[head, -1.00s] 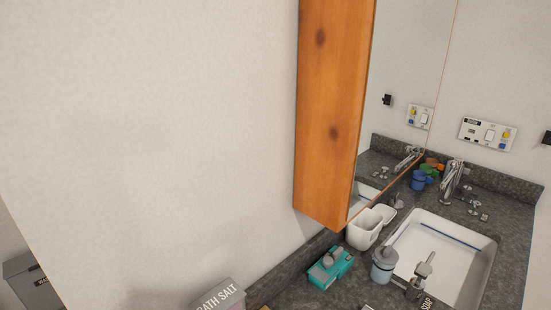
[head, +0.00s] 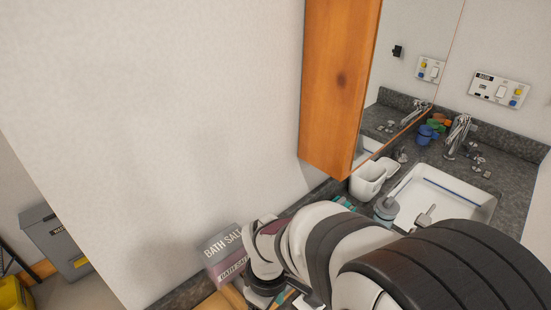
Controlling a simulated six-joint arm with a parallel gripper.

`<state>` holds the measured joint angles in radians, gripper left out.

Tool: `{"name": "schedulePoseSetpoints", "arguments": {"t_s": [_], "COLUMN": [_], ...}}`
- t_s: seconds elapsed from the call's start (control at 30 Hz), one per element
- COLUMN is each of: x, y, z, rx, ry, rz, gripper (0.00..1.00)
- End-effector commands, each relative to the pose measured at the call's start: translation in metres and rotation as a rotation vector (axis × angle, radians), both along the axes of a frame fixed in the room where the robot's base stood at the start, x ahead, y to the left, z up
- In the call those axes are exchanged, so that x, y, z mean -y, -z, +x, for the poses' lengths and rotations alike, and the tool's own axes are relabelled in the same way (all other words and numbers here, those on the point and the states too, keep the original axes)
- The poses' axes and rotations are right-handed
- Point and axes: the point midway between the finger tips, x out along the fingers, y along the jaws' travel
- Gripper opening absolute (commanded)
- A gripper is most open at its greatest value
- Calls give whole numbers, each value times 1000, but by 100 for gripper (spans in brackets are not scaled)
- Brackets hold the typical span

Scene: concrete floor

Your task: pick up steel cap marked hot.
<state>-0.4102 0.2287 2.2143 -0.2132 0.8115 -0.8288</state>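Small steel tap fittings (head: 480,163) sit on the grey counter to the right of the tap (head: 459,135). They are too small for me to read any marking, so I cannot tell whether one is the steel cap marked hot. More small metal pieces (head: 401,155) stand left of the tap, near the mirror. My arm reaches in from the bottom right, and its wrist bends down beside the bath salt box at the bottom edge. My gripper's fingers cannot be made out there, so whether it is open or shut does not show.
The bath salt box (head: 222,252) stands close to my wrist. A white cup (head: 367,180), a soap dispenser (head: 386,208) and the white sink (head: 450,195) lie behind my arm. A wooden mirror cabinet (head: 338,90) overhangs the counter. Blue cups (head: 425,133) stand by the mirror.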

Motion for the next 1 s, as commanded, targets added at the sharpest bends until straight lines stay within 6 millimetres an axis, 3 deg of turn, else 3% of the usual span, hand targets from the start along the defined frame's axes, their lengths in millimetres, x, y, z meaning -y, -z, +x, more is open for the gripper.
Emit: {"name": "schedulePoseSetpoints", "arguments": {"t_s": [0.1,0.5,0.77,0.87,1.0], "x": [1,-3,-3,-3,-3], "y": [33,100,109,108,108], "z": [-2,2,3,3,3], "rx": [-7,-5,1,1,1], "ry": [3,7,7,7,7], "rz": [-2,0,1,1,1], "gripper": [74,74,74,61,36]}}
